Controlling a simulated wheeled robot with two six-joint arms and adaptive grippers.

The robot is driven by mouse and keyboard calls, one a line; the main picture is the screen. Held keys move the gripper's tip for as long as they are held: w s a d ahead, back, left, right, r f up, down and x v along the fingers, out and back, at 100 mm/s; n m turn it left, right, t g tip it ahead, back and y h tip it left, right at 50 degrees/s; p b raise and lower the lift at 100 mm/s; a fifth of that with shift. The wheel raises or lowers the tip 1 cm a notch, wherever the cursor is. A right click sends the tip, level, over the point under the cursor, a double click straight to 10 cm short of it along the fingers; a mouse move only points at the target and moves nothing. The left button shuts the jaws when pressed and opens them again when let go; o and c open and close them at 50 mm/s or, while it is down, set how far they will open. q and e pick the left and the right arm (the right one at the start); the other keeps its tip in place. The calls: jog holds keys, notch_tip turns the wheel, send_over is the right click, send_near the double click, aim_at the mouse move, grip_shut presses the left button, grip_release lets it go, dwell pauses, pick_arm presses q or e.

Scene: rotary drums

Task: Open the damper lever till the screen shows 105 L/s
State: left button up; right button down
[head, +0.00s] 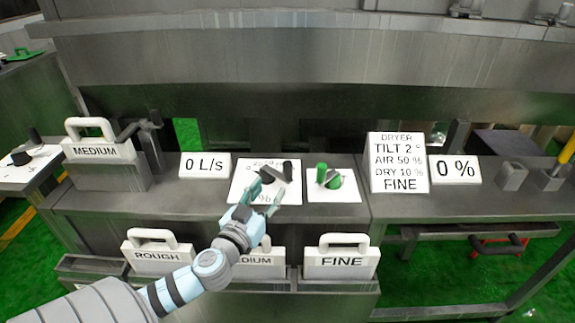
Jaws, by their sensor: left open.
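The screen (205,165) is a white plate reading 0 L/s on the grey bench. Right of it, the damper lever (274,174) is a grey bar with a dark upright knob at its right end, on a white dial plate (240,191) whose print is partly covered. My left gripper (266,193) is open over the front of this plate, its fingertips just in front of the lever, with nothing between them. I cannot tell whether a finger touches the lever. My right gripper is out of view.
A smaller plate with a green knob (333,180) stands close right of the dial plate. A sign (399,162) reads DRYER, TILT 2°, AIR 50 %, DRY 10 %, FINE; another screen (457,169) reads 0 %. Handled MEDIUM (98,150), ROUGH (158,258) and FINE (341,262) plates stand in holders.

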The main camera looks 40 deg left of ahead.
aim_at(286, 168)
pick_arm(q)
jog(key=p+x, duration=0.1)
jog(key=x, duration=1.1)
jog(key=shift+w, duration=0.35)
grip_shut()
